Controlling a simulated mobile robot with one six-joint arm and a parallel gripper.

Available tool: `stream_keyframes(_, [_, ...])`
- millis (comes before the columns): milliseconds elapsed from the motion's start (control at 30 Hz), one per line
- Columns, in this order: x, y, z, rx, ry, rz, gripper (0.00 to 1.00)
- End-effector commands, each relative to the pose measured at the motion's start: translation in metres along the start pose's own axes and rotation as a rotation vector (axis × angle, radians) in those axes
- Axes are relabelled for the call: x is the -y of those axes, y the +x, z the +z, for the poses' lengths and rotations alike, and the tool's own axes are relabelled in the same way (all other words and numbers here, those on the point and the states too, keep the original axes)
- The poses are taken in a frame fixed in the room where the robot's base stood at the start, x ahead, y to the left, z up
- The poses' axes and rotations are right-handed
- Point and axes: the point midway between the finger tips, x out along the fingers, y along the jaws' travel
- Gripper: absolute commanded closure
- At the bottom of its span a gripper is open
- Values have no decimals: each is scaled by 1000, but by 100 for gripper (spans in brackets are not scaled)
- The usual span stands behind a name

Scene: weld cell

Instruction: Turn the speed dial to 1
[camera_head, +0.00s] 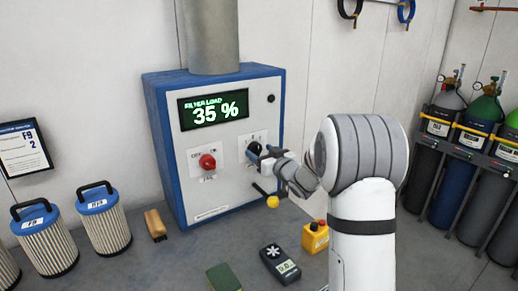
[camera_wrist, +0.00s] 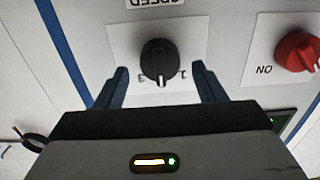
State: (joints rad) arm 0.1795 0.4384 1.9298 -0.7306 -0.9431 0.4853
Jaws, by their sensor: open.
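The speed dial (camera_wrist: 159,57) is a black knob on a white plate, seen upside down in the wrist view. Its white pointer mark points down in that picture, between the number 3 at left and the number 1 at right. My gripper (camera_wrist: 160,76) is open, with one blue-grey finger on each side of the knob's lower part and gaps to both sides. No contact shows. In the head view my gripper (camera_head: 263,157) is in front of the dial (camera_head: 253,148) on the blue and white cabinet (camera_head: 215,165) and partly covers it.
A red rotary switch (camera_head: 207,162) is left of the dial; it also shows in the wrist view (camera_wrist: 297,50). A lever with a yellow knob (camera_head: 272,202) sticks out below. The display (camera_head: 213,109) reads 35 %. Filters, a meter (camera_head: 280,264) and a yellow button box (camera_head: 315,236) stand on the bench.

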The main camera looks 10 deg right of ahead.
Motion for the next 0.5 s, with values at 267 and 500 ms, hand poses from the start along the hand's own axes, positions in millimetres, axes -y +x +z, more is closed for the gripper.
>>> stream_keyframes(267, [0,15,0,1,0,1,37])
stream_keyframes(500, [1,15,0,1,0,0,42])
